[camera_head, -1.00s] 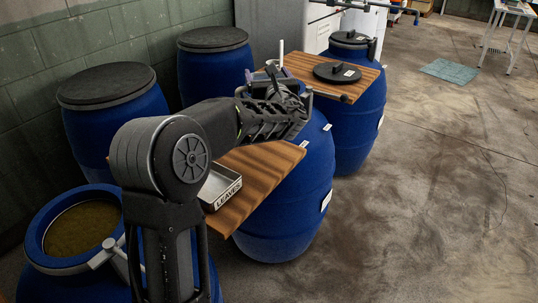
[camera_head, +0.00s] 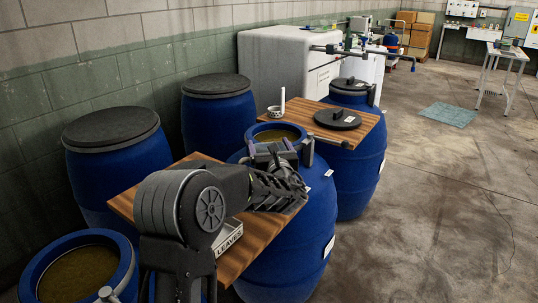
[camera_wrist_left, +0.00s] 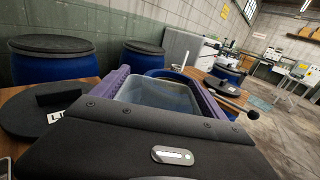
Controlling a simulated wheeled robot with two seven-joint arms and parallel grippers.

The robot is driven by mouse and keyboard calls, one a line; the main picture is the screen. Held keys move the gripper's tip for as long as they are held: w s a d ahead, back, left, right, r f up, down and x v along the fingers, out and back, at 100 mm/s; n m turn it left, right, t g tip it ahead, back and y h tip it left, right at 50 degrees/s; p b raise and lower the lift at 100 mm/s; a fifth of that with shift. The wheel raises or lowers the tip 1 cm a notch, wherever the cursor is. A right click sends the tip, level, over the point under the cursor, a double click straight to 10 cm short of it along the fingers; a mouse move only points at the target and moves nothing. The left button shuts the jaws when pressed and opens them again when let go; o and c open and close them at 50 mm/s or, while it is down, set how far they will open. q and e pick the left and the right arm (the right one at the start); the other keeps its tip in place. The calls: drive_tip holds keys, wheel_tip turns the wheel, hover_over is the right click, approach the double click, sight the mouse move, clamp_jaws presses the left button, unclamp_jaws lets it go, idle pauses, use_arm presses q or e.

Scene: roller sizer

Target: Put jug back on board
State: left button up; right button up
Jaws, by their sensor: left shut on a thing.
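My left gripper (camera_head: 277,152) is over the near rim of the open blue barrel (camera_head: 318,220) in the middle. In the left wrist view its two purple fingers are shut on a translucent, box-like jug (camera_wrist_left: 160,96), whose open top shows between them. In the head view the jug is mostly hidden by the gripper. A near wooden board (camera_head: 262,236) lies across the barrels below my left arm. A far wooden board (camera_head: 310,108) lies beyond the open barrel. My right gripper is not in view.
A tray marked LEAVES (camera_head: 230,236) is on the near board, with a dark lid (camera_wrist_left: 40,112) left of the jug in the wrist view. A white upright-handled cup (camera_head: 276,111) and a black lid (camera_head: 337,120) are on the far board.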

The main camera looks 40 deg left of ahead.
use_arm(q)
drive_tip(key=shift+f, duration=1.35)
drive_tip(key=o, duration=2)
drive_tip(key=shift+f, duration=0.1)
drive_tip(key=shift+c, duration=0.2)
drive_tip(key=b+v, duration=0.1)
drive_tip(key=v, duration=1.1)
drive_tip(key=shift+r, duration=0.2)
drive_tip(key=shift+w, duration=0.1)
